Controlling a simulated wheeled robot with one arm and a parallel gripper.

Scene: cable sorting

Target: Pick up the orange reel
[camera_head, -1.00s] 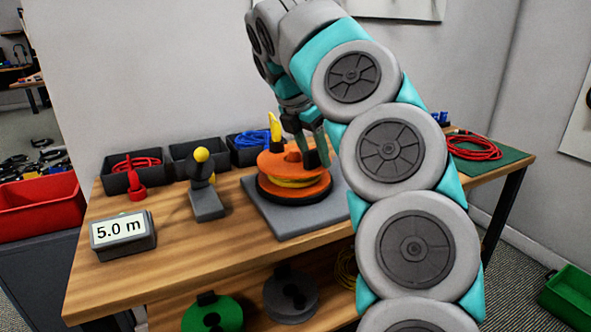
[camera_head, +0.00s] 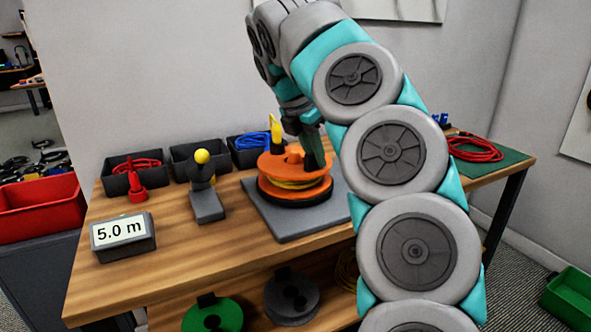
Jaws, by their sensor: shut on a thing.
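The orange reel (camera_head: 278,163) with yellow cable wound on it sits on a dark round base on a grey plate (camera_head: 258,210) at the middle of the wooden table. A yellow upright piece (camera_head: 275,128) stands at its back left. My gripper (camera_head: 312,150) points down at the right part of the reel's top and is shut on the reel. The fingertips are partly hidden, so the exact place of the grip is not clear. I see no gap showing that the reel is off its base.
Black bins with red cable (camera_head: 140,163) and blue cable (camera_head: 256,141) line the table's back. A grey stand with a yellow ball (camera_head: 202,157) and a "5.0 m" display (camera_head: 122,232) stand left. Red cable (camera_head: 475,149) lies on a green mat, right.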

